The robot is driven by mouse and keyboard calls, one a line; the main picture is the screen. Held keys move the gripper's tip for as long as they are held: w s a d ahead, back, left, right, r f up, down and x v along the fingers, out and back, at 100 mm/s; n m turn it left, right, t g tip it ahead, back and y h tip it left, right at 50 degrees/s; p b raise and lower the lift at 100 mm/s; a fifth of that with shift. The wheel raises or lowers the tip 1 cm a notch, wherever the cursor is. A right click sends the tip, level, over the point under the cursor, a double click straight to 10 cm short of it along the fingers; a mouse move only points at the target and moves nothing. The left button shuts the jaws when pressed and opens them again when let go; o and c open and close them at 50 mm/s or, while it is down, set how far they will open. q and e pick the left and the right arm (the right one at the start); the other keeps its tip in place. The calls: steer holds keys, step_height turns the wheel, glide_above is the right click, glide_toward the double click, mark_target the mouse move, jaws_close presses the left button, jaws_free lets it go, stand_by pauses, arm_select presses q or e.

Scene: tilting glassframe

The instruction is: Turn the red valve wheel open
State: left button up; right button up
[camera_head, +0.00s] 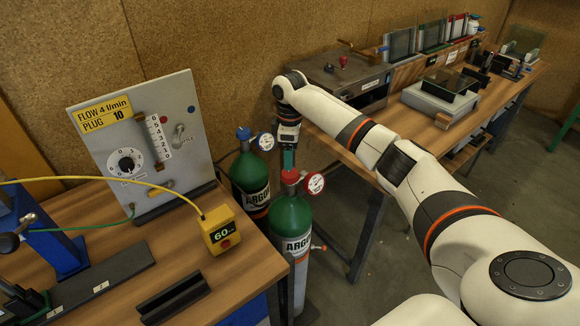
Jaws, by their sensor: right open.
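The red valve wheel (290,177) sits on top of the nearer green argon cylinder (290,220), beside a round red-rimmed gauge (314,183). My right gripper (288,163) points down from above, with its fingertips at or just above the red wheel. It is open; the fingers partly hide the wheel's far side, and I cannot tell whether they touch it. A second green argon cylinder (248,178) stands behind to the left, with a blue valve wheel (243,133) and its own gauge (264,141). My left gripper is not in view.
A wooden bench (190,250) at left carries a grey flow panel (160,140) reading "FLOW 4 l/min, PLUG 10" and a yellow box (219,230) showing 60. Another bench (345,152) stands at right under my right arm. The cylinders stand in the gap between benches.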

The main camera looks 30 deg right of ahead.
mark_target(290, 173)
step_height(290, 173, down, 6)
steer(key=shift+f+p, duration=0.25)
steer(key=shift+p, duration=0.25)
steer(key=c, duration=1)
